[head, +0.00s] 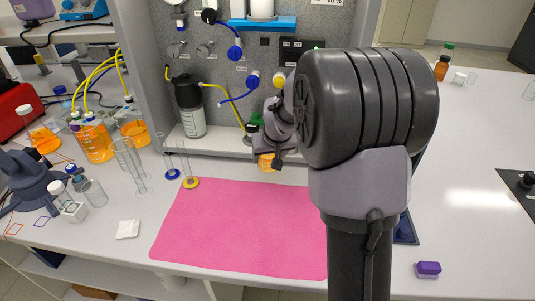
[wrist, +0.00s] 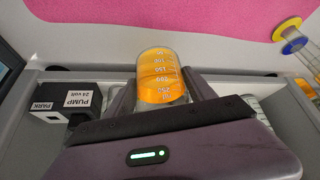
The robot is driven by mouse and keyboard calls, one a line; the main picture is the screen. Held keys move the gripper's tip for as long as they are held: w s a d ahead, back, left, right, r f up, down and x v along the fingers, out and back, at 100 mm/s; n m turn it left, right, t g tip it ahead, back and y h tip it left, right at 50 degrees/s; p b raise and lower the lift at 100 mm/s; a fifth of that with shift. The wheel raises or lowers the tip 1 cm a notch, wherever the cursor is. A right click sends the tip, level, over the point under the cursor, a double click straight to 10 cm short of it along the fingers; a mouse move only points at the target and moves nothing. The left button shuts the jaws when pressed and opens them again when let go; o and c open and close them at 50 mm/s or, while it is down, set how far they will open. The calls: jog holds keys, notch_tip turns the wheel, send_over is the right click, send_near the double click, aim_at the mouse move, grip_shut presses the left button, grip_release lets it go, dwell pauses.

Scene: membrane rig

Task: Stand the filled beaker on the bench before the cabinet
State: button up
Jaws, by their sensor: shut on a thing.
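The filled beaker (wrist: 160,72), clear glass with white graduations and orange liquid, is between the jaws of my gripper (wrist: 160,100) in the wrist view. My gripper is shut on it. In the head view the beaker (head: 266,162) shows as a small orange patch at the foot of the grey cabinet (head: 262,78), beyond the pink mat. My gripper (head: 275,150) and arm hide part of it there. I cannot tell whether its base touches the bench (head: 447,225).
The pink mat (head: 240,228) lies just in front. Two slim cylinders with a blue foot (head: 172,174) and a yellow foot (head: 191,183) stand to the left.

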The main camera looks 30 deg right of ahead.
aim_at(269, 165)
jog(key=shift+f+b, duration=0.6)
jog(key=shift+f, duration=0.85)
jog(key=shift+f+b, duration=0.6)
jog(key=o, duration=1.8)
jog(key=p+v, duration=0.7)
jog(key=v, duration=1.1)
jog(key=s+a+r+y, duration=0.1)
jog(key=s+a, duration=0.5)
jog(key=s, duration=0.1)
jog(key=s+a+r+m+y, duration=0.1)
jog(key=s+a, duration=0.5)
jog(key=s, duration=0.1)
jog(key=s+a+y, duration=0.1)
jog(key=s+a, duration=0.5)
jog(key=s, duration=0.1)
jog(key=shift+s+r+m, duration=0.4)
